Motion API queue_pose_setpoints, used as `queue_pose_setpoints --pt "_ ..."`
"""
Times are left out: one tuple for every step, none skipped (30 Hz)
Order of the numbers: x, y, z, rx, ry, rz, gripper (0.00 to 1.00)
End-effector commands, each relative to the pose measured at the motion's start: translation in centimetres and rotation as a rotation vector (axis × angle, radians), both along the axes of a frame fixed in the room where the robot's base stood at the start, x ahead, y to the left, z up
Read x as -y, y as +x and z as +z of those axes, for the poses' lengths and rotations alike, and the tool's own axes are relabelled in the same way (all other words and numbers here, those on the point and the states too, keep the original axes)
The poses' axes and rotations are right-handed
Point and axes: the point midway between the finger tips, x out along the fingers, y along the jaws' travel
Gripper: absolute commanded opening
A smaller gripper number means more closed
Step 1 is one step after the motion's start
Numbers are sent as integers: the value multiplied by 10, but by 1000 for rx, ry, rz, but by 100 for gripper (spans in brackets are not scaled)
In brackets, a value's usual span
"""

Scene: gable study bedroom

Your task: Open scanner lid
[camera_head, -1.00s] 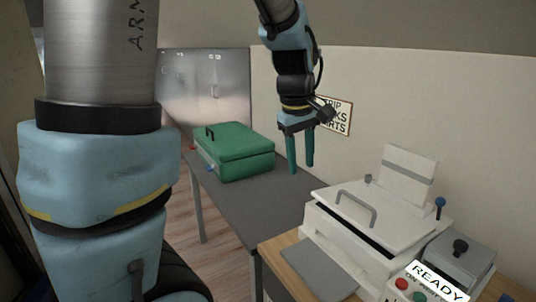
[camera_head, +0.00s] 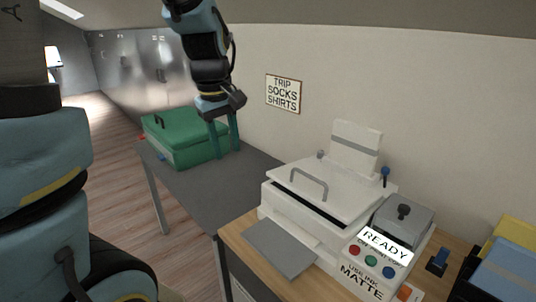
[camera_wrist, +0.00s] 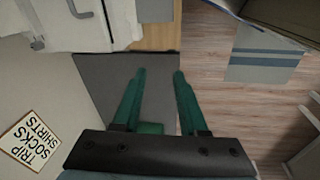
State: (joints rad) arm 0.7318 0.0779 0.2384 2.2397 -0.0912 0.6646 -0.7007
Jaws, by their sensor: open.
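The white scanner-printer (camera_head: 310,215) stands on a wooden desk at right centre in the head view. Its flat lid (camera_head: 325,185) looks shut, with a grey arched handle (camera_head: 311,183) on top. In the wrist view the scanner shows at the top left, with the handle (camera_wrist: 80,10) near the upper edge. My gripper (camera_head: 223,155) is open and empty, with its green fingers pointing down. It is left of the scanner and apart from it, in front of the green case in the head view. The wrist view also shows my gripper (camera_wrist: 160,72) above the grey table.
A green case (camera_head: 185,140) sits on the grey table (camera_head: 205,185). Beside the scanner are a small grey box with a knob (camera_head: 403,215), a READY panel with buttons (camera_head: 375,258) and blue and yellow items (camera_head: 505,265). A sign (camera_head: 283,94) hangs on the wall.

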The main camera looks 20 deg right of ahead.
Motion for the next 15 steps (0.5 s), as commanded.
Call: queue_pose_setpoints --pt "2 0 -1 2 3 -29 42" --pt "5 0 -1 4 8 -57 42" --pt "9 0 -1 9 14 -113 42" --pt "13 1 -2 12 22 -167 42" --pt "17 1 -2 18 29 -232 42" --pt "25 0 -2 24 42 -334 42" --pt "31 0 -1 31 52 -419 42" --pt "37 -1 -1 37 62 -508 42" --pt "46 -1 0 46 76 -633 42" --pt "53 -3 1 53 87 -731 42" --pt "59 -4 2 60 96 -824 42" --pt "68 -5 3 70 110 -952 42" --pt "74 -7 4 75 120 -1046 42" --pt "80 -8 5 83 129 -1142 42" --pt "88 -11 6 91 141 -1268 42"
